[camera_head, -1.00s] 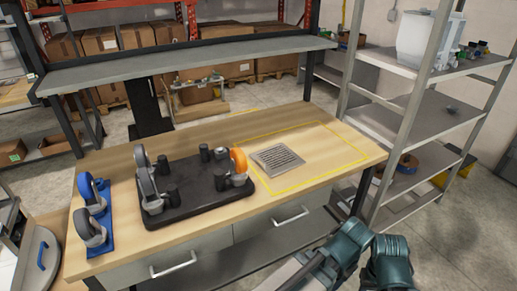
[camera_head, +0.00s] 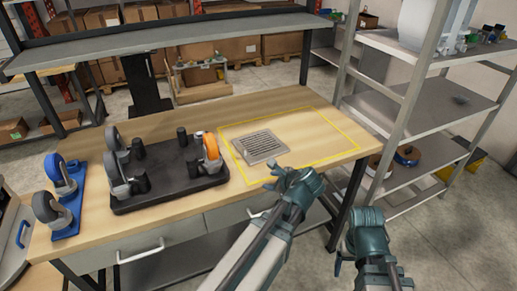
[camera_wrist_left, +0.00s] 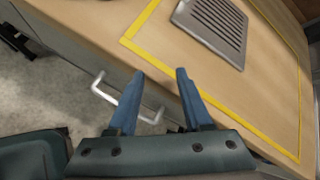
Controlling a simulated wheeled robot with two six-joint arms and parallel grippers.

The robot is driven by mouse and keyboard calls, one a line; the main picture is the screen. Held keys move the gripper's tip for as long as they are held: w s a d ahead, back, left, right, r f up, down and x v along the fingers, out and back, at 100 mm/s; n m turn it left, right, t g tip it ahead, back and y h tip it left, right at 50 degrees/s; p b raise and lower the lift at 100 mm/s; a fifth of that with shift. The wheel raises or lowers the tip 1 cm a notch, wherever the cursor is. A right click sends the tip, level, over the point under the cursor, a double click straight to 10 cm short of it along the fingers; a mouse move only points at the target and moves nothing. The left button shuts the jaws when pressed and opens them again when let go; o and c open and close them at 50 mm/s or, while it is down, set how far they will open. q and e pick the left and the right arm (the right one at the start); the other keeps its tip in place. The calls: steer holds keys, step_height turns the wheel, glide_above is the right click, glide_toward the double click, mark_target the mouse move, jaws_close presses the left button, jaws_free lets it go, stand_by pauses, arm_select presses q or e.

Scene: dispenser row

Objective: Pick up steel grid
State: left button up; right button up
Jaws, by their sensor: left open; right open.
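The steel grid (camera_head: 260,146) is a flat grey slotted plate lying on the wooden workbench, inside a yellow outlined rectangle. It also shows at the top of the left wrist view (camera_wrist_left: 213,27). My left gripper (camera_head: 281,172) is at the bench's front edge, just in front of the grid and apart from it. Its two blue fingers are spread with nothing between them in the left wrist view (camera_wrist_left: 160,88). My right gripper (camera_head: 352,257) is lower, off the bench to the right, and holds nothing that I can see.
A black tray (camera_head: 190,191) with upright posts and casters stands left of the grid. A blue holder (camera_head: 72,208) with two casters is at the far left. A metal shelf rack (camera_head: 411,107) stands close on the right. The bench right of the grid is clear.

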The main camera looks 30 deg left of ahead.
arm_select(q)
steer(key=w+a+r+m+y, duration=0.1)
steer(key=a+m, duration=0.1)
steer(key=w+a+r+m+t, duration=0.1)
steer(key=a+m, duration=0.1)
steer(key=w+a+r+m+y, duration=0.1)
steer(key=a+r+m, duration=0.1)
steer(key=shift+w+r+t+y+b, duration=0.1)
steer(key=shift+w+t+y+b, duration=0.2)
steer(key=shift+w+t+b, duration=0.1)
steer(key=shift+w+a+r+m, duration=0.2)
steer(key=shift+r+m, duration=0.1)
steer(key=shift+m, duration=0.4)
steer(key=b, duration=0.3)
glide_toward(243, 148)
steer(key=x, duration=0.5)
steer(key=shift+d+f, duration=0.15)
steer(key=shift+d, duration=0.1)
steer(key=shift+b+x, duration=1.1)
steer(key=shift+x, duration=2)
steer(key=shift+s+a+r, duration=0.1)
steer(key=shift+r, duration=0.15)
jaws_close()
